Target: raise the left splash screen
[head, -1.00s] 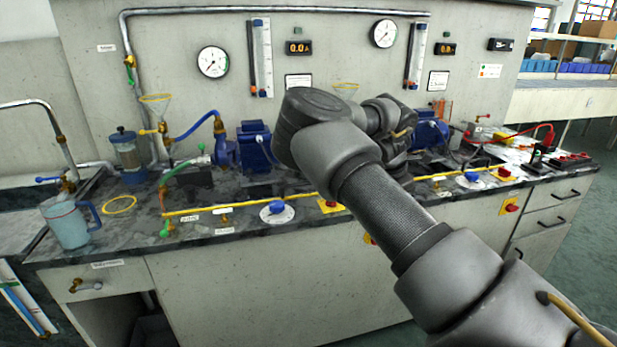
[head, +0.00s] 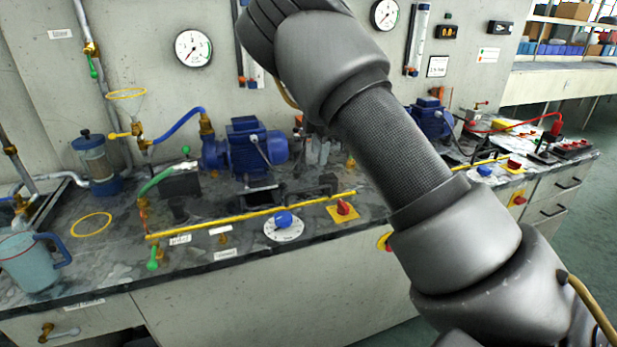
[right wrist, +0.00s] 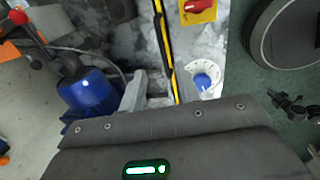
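The left splash screen shows as a long yellow edge bar (head: 255,213) lying low along the front of the left half of the bench. Its clear panel is hard to make out. The bar also shows in the right wrist view (right wrist: 162,40), running down toward the gripper. My right gripper (right wrist: 162,84) is open, with one finger on each side of the bar in that picture; I cannot tell whether it touches. My left gripper is not in view.
A blue knob (head: 284,220) and a red switch on a yellow plate (head: 343,210) sit in front of the bar. A blue pump motor (head: 250,147) stands behind it. A jug (head: 28,262) stands at the left. A yellow-rimmed funnel (head: 127,94) is at the back left.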

